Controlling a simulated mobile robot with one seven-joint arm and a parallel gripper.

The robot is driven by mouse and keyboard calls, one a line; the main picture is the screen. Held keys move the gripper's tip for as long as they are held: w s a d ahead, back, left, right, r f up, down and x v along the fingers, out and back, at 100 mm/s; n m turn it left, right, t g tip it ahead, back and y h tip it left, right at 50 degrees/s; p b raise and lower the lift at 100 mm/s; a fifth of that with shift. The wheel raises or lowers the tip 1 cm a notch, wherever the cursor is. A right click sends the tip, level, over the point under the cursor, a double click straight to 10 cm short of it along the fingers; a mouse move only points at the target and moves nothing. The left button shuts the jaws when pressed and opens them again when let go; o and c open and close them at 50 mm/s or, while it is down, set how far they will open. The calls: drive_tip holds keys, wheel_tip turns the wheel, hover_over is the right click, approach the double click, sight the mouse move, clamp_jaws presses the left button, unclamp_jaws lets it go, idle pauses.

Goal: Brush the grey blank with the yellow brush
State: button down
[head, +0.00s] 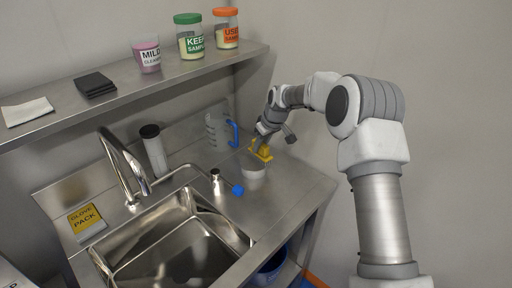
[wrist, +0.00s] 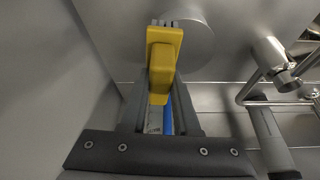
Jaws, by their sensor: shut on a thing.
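My gripper (head: 263,142) is shut on the yellow brush (head: 265,154) above the right end of the steel counter. In the wrist view the brush (wrist: 164,52) sits between the two fingers (wrist: 160,100), its bristle end pointing away from me. A pale grey round piece (head: 252,178), which looks like the grey blank, stands on the counter just below and left of the brush. It also shows in the wrist view (wrist: 200,40), partly behind the brush. I cannot tell whether the bristles touch it.
A measuring jug with a blue handle (head: 233,134) stands behind, near my gripper. The sink (head: 165,250) lies front left. A shelf (head: 130,100) holding several jars runs above. The counter's right edge is near.

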drive_tip(key=shift+w+d+f, duration=0.1)
drive_tip(key=shift+w+d, duration=0.2)
drive_tip(key=shift+r+p, duration=0.3)
drive_tip(key=shift+r, duration=0.1)
drive_tip(key=shift+r+p, duration=1.4)
drive_tip(key=shift+r, duration=1.25)
drive_tip(key=shift+r, duration=0.1)
drive_tip(key=shift+r+p, duration=0.85)
drive_tip(key=shift+r, duration=0.6)
